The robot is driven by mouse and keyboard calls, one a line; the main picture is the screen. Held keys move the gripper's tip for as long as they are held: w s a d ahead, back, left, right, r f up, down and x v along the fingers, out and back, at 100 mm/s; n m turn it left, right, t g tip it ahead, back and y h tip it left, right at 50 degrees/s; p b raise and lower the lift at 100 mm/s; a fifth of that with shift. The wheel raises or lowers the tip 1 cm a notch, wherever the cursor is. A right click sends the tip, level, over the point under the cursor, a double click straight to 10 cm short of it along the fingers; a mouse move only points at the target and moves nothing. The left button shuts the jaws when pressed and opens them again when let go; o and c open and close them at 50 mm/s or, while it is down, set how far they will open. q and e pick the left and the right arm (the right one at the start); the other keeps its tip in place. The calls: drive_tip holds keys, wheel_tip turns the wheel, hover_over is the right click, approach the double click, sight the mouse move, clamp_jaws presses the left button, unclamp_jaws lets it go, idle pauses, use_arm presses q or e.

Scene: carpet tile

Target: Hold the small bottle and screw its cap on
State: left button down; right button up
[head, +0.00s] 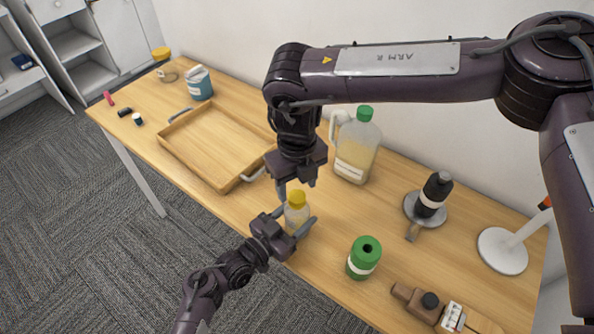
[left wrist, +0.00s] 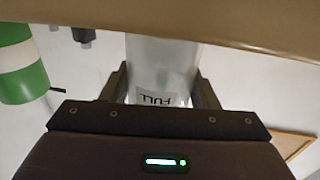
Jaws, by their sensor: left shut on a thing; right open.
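The small bottle (head: 295,218) is clear with a pale label and stands upright near the front edge of the table. In the left wrist view the bottle (left wrist: 162,68) shows upside down between the fingers, with the word FULL on its label. My left gripper (head: 293,225) is shut on the bottle's body. The yellow cap (head: 297,198) sits at the top of the bottle; I cannot tell how tightly. My right gripper (head: 297,185) points down just above the cap, its fingers open and apart to either side of it. The right gripper is out of the left wrist view.
A wooden tray (head: 240,181) lies to the left. A large jug with a green cap (head: 365,113) stands behind the bottle. A green container (head: 364,258) is to the right, also in the left wrist view (left wrist: 20,62). A black bottle (head: 434,195) stands farther right.

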sight(297, 196)
drive_tip(key=shift+f, duration=1.65)
drive_tip(key=c, duration=1)
drive_tip(key=m, duration=0.5)
drive_tip(key=shift+m, duration=0.4)
drive_tip(key=shift+c, duration=0.2)
drive_tip(key=m, duration=0.5)
drive_tip(key=o, duration=1.2)
drive_tip(key=shift+c, duration=0.2)
